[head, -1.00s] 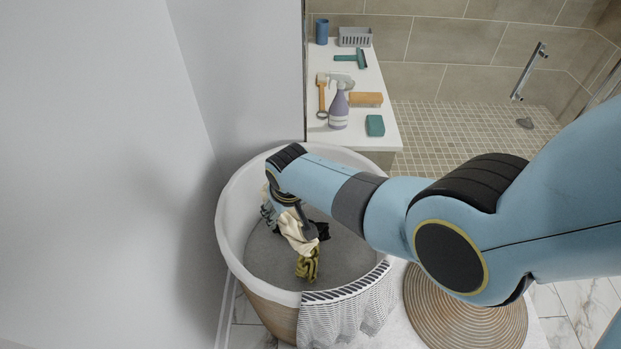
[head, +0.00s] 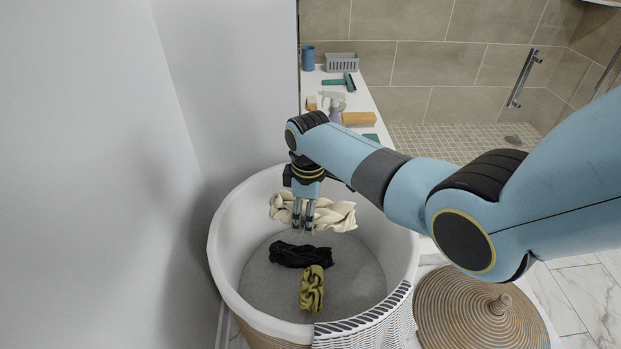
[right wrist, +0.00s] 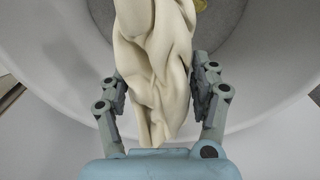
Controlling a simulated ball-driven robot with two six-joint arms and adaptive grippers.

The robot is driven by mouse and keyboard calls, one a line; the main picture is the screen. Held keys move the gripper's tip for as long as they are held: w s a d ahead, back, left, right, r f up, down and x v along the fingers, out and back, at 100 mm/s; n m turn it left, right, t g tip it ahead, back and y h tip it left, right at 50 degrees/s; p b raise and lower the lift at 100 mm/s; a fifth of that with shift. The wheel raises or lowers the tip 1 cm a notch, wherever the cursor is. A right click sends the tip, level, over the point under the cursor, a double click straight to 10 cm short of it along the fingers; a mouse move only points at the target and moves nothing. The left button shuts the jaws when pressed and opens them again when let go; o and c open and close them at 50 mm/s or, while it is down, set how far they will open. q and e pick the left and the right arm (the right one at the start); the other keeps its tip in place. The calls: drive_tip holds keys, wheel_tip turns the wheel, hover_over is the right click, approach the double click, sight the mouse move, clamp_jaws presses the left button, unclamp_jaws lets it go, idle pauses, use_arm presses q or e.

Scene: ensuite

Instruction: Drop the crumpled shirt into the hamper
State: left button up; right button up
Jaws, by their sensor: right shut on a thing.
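The crumpled shirt (head: 338,216) is a cream twisted bundle. My right gripper (head: 303,226) points down and is shut on its middle, with cloth sticking out on both sides. The right wrist view shows the shirt (right wrist: 155,50) pinched between the two fingers. The hamper (head: 222,262) is a round basket with a white liner. The shirt hangs over its opening, apart from the floor; I cannot tell if it is below the rim. A black cloth (head: 290,255) and an olive cloth (head: 311,288) lie on the hamper's grey bottom. My left gripper is not in view.
A woven round lid (head: 450,310) with a knob lies right of the hamper. A striped cloth (head: 365,325) hangs over the front rim. A white ledge (head: 366,98) behind holds a spray bottle, a brush and other items. A wall (head: 100,180) stands close on the left.

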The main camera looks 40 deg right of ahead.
drive_tip(key=shift+n, duration=0.9)
drive_tip(key=r, duration=0.2)
drive_tip(key=d+r+p, duration=0.1)
drive_tip(key=r, duration=0.1)
drive_tip(key=shift+w, duration=0.1)
drive_tip(key=shift+d, duration=0.15)
wheel_tip(320, 180, down, 6)
drive_tip(key=b, duration=0.7)
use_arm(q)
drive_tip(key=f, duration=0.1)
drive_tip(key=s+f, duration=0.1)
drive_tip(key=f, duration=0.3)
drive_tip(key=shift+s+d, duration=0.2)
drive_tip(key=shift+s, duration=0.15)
use_arm(e)
drive_tip(key=o, duration=1.4)
drive_tip(key=shift+c, duration=0.2)
drive_tip(key=shift+r, duration=0.1)
drive_tip(key=r, duration=1.2)
drive_tip(key=shift+s, duration=0.2)
